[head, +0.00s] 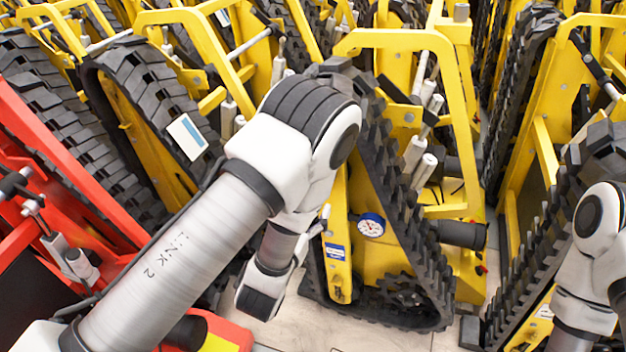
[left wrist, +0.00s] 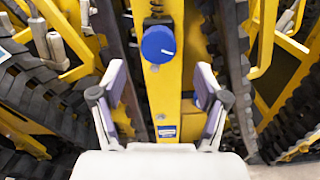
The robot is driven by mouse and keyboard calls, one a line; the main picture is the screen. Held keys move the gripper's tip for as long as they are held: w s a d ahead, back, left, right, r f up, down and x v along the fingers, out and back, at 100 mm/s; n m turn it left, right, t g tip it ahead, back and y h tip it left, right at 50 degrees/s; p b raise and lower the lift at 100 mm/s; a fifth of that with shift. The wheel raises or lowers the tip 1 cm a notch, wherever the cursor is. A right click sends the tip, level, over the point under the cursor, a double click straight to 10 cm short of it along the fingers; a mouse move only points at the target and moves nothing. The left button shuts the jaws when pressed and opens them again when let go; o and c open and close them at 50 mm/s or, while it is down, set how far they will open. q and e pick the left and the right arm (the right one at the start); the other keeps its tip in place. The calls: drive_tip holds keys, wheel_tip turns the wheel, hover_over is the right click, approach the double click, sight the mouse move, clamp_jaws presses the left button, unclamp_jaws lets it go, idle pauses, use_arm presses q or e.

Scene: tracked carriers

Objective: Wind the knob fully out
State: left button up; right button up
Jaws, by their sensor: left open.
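The blue round knob (left wrist: 158,44) with a white tick mark sits on a yellow upright bar (left wrist: 165,105) in the left wrist view. My left gripper (left wrist: 161,75) is open and empty. Its two fingers stand wide apart on either side of the bar, with the knob centred ahead of them and apart from them. In the head view I cannot make out the knob; my left arm covers part of the carrier there. Little of the left gripper (head: 323,220) shows past the arm. My right gripper is out of view.
A dial gauge (head: 371,225) with a blue rim and a blue-white label (head: 335,253) are on the yellow carrier. Black tracks (head: 405,230) flank it closely. More yellow carriers stand behind and beside it, and a red frame (head: 60,150) stands at the left.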

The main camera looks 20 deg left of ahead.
use_arm(q)
drive_tip(key=w, duration=0.7)
drive_tip(key=shift+w+f, duration=0.1)
drive_tip(key=shift+w, duration=0.3)
drive_tip(key=c, duration=1.2)
